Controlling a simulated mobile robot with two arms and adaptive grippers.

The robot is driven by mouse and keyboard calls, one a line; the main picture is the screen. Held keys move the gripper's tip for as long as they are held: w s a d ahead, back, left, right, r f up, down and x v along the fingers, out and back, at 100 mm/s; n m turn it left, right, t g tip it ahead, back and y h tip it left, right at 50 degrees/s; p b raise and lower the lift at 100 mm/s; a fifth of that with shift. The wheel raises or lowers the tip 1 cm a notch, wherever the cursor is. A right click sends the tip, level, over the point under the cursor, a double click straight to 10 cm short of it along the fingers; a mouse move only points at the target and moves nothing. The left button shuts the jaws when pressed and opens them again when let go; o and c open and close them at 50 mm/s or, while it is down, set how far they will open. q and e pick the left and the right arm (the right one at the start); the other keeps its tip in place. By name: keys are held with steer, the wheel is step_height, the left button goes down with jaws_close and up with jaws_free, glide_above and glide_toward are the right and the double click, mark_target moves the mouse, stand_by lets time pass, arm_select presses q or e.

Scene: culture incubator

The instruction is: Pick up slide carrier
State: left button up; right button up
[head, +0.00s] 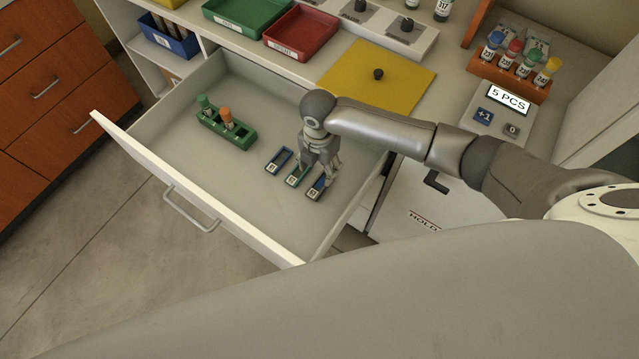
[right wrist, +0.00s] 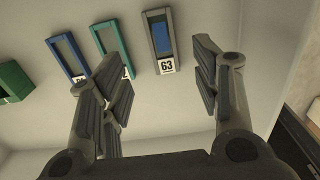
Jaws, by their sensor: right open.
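Three slide carriers lie side by side in the open drawer: a blue one (head: 279,160), a teal one (head: 293,180) and a grey one (head: 316,191). My right gripper (head: 320,172) reaches down into the drawer over the teal and grey carriers and partly hides them. In the right wrist view its fingers (right wrist: 160,88) are apart with nothing between them. There the grey carrier (right wrist: 148,38), with a blue insert and label 63, lies beyond the gap. The teal carrier (right wrist: 97,40) and blue carrier (right wrist: 54,55) are to its left, partly behind the left finger. My left gripper is not in view.
A green rack (head: 240,138) with an orange-capped and a green-capped tube stands in the drawer (head: 180,195). Red (head: 300,30) and green (head: 240,12) trays, a yellow mat (head: 400,80) and a tube rack (head: 510,72) are on the counter. The drawer's front is clear.

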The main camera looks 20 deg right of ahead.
mark_target(320, 184)
steer(key=f, duration=0.7)
steer(key=shift+s+f, duration=0.25)
steer(key=shift+f, duration=0.1)
steer(key=c, duration=0.9)
